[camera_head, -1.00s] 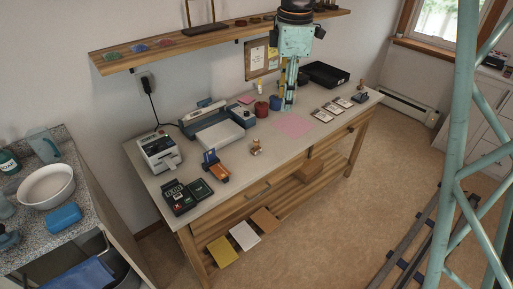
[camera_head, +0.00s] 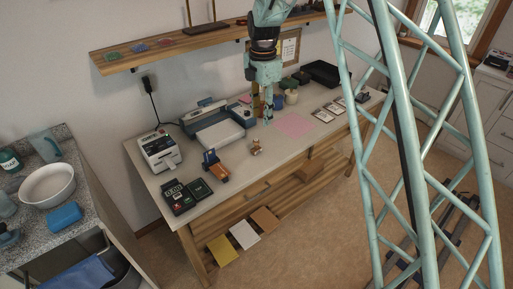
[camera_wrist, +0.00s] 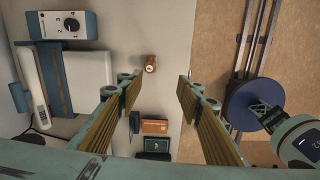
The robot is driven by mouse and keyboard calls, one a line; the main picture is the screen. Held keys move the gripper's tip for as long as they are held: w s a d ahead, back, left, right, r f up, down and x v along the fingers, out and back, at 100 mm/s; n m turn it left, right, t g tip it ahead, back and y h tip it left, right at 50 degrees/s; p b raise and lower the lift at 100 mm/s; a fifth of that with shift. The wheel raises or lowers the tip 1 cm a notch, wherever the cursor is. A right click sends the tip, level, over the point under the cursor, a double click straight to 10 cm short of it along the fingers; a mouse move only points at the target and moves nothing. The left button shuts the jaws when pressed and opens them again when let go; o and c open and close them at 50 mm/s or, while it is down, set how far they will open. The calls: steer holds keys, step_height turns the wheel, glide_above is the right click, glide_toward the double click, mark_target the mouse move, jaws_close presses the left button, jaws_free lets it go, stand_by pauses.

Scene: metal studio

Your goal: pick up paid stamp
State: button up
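A small brown wooden stamp (camera_head: 256,147) stands on the worktable (camera_head: 228,180), near its front edge. It also shows in the wrist view (camera_wrist: 151,63), just beyond the fingertips and between their lines. I cannot read a label on it, so I cannot tell that it is the paid stamp. Another small dark, stamp-like thing (camera_head: 361,97) is at the table's right end. My gripper (camera_wrist: 157,82) is open and empty. In the head view my gripper (camera_head: 268,118) hangs over the table, behind and right of the wooden stamp.
A pink sheet (camera_head: 294,124) lies to the right. A wooden shelf (camera_head: 170,46) hangs above.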

steer(key=n, duration=0.2)
glide_above(256, 146)
steer(key=w, duration=0.1)
step_height(256, 146, down, 5)
steer(key=shift+w+d+r, duration=0.1)
steer(key=shift+w+r, duration=0.05)
steer(key=shift+r, duration=0.05)
steer(key=shift+f, duration=0.15)
steer(key=shift+f+b, duration=0.6)
steer(key=shift+f, duration=3.55)
steer(key=shift+f+b, duration=0.7)
steer(key=shift+f, duration=1.9)
steer(key=c, duration=0.9)
